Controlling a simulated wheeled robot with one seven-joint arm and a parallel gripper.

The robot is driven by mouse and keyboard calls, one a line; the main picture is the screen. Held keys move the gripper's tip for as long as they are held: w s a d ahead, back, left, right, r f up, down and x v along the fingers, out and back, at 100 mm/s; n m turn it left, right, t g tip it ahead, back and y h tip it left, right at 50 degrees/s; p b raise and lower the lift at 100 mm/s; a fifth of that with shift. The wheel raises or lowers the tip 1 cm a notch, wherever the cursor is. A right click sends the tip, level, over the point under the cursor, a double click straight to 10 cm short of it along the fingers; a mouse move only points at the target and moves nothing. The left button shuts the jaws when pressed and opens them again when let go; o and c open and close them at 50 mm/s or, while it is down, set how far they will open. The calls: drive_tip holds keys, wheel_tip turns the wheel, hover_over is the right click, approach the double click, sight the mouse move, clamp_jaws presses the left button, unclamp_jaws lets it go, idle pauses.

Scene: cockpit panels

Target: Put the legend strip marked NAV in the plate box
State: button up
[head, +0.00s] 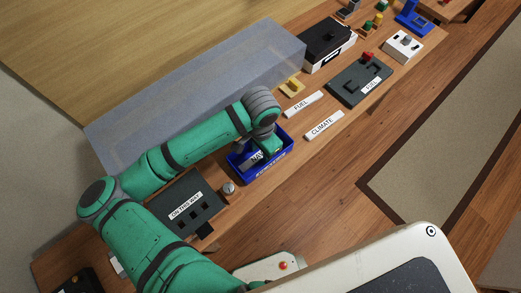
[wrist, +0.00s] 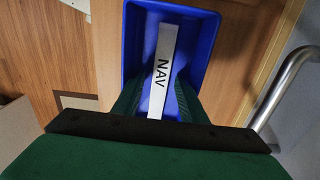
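The white legend strip marked NAV (wrist: 162,70) is inside the blue plate box (wrist: 208,28). In the head view the strip (head: 254,158) shows within the walls of the box (head: 263,175), partly hidden by my gripper (head: 266,150). In the wrist view my gripper (wrist: 160,100) reaches into the box with one finger on each side of the strip's near end. Blue shows between the strip and both fingers, so the gripper looks open. Whether the strip lies fully flat on the box floor is hard to tell.
White strips marked FUEL (head: 303,104) and CLIMATE (head: 324,125) lie on the wooden bench right of the box. A dark panel (head: 193,205) with a grey knob (head: 228,188) is at its left. A translucent grey block (head: 200,90) stands behind my arm.

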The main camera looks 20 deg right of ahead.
sight(260, 154)
wheel_tip(260, 154, up, 12)
drive_tip(key=shift+r, duration=0.2)
idle(0.4)
idle(0.5)
